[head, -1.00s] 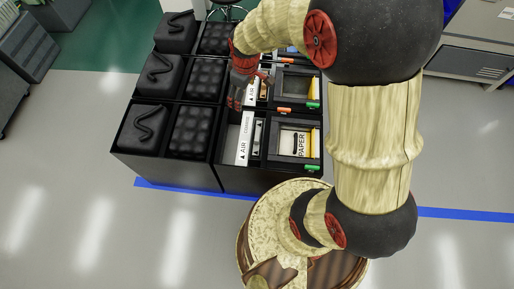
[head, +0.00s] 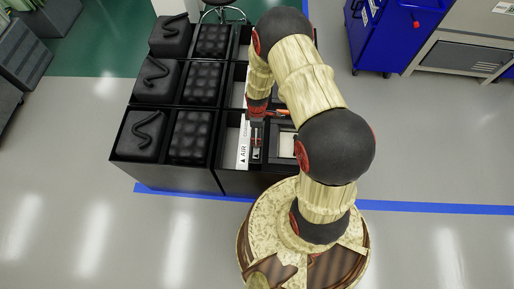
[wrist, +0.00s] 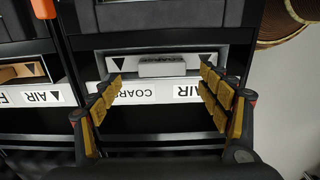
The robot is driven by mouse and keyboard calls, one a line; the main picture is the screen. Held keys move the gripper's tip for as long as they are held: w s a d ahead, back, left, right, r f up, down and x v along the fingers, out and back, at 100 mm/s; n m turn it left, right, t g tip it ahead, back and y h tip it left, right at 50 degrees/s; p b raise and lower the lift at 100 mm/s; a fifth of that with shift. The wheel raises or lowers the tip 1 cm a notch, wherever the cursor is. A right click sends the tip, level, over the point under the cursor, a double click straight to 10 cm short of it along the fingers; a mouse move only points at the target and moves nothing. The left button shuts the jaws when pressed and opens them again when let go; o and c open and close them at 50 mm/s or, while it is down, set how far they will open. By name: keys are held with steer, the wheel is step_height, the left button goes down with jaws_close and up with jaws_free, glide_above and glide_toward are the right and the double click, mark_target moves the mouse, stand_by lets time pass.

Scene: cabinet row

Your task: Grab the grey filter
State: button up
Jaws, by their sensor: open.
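A pale grey filter (wrist: 185,67) lies in a black-framed slot in the wrist view, with black arrow marks at both ends and a raised grey block in its middle. A white label strip (wrist: 155,92) reading COARSE and AIR runs in front of it. My gripper (wrist: 162,78) is open and empty, its yellow-padded fingers spread to either side of the grey block. I cannot tell whether they touch anything. In the head view my gripper (head: 257,145) is over the near bin, beside the white AIR strip (head: 243,142); the filter cannot be made out clearly there.
Black bins with dark bags (head: 140,135) and bumpy black packs (head: 190,136) stand left of the gripper. A neighbouring slot (wrist: 22,75) has an orange tab. A blue cabinet (head: 390,40) stands at the back right.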

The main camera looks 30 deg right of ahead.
mark_target(256, 150)
step_height(256, 150, down, 5)
steer(key=shift+s+a+r+b, duration=0.1)
steer(key=shift+s+b, duration=0.05)
steer(key=shift+b, duration=0.85)
steer(key=shift+c, duration=0.4)
steer(key=c, duration=1.7)
steer(key=shift+r, duration=0.1)
